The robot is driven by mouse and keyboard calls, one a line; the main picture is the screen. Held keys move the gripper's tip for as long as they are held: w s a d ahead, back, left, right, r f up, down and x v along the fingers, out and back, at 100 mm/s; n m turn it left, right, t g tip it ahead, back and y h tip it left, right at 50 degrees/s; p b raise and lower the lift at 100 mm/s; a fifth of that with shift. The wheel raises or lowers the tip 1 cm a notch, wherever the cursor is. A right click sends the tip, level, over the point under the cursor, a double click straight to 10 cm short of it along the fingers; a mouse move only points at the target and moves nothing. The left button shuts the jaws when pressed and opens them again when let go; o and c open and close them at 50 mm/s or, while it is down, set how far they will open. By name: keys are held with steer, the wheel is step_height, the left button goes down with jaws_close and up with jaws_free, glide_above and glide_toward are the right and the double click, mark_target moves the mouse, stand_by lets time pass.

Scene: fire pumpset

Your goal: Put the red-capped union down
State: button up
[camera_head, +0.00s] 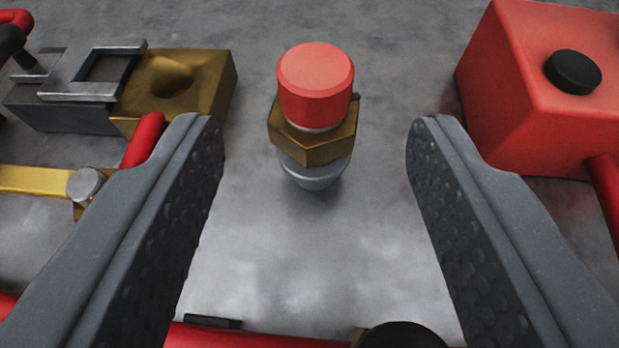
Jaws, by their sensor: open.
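The red-capped union (314,118) is in the upper middle of the head camera view. It has a red cap on top, a brass hex nut below it and a silver base. It stands upright, with its base on or close to the grey metal surface. My gripper (314,125) is open. One finger is to the left of the union and one to the right, with a clear gap on both sides. Neither finger touches it.
A red box with a black knob (573,72) stands at the upper right. A brass block (185,88) with a grey metal fitting (95,80) is at the upper left. A red pipe (255,337) and a dark round part (402,336) cross the bottom. Grey surface (315,250) between the fingers is bare.

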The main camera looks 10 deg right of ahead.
steer(key=shift+v, duration=1.55)
steer(key=shift+r, duration=0.2)
steer(key=a+r+n+t+y, duration=0.1)
steer(key=a+r, duration=0.3)
steer(key=r, duration=0.8)
steer(key=a+r, duration=0.3)
steer(key=r, duration=0.8)
steer(key=s+a+r, duration=0.4)
steer(key=r, duration=0.3)
steer(key=s+a+r+n+y, duration=0.1)
steer(key=s+a+r, duration=0.2)
steer(key=r, duration=0.4)
steer(key=s+a+r+t, duration=0.1)
steer(key=s+a+r, duration=0.3)
steer(key=r, duration=0.3)
steer(key=shift+s+a+r+y, duration=0.15)
steer(key=shift+s+a+y, duration=0.2)
steer(key=shift+s, duration=0.35)
steer(key=shift+s, duration=0.1)
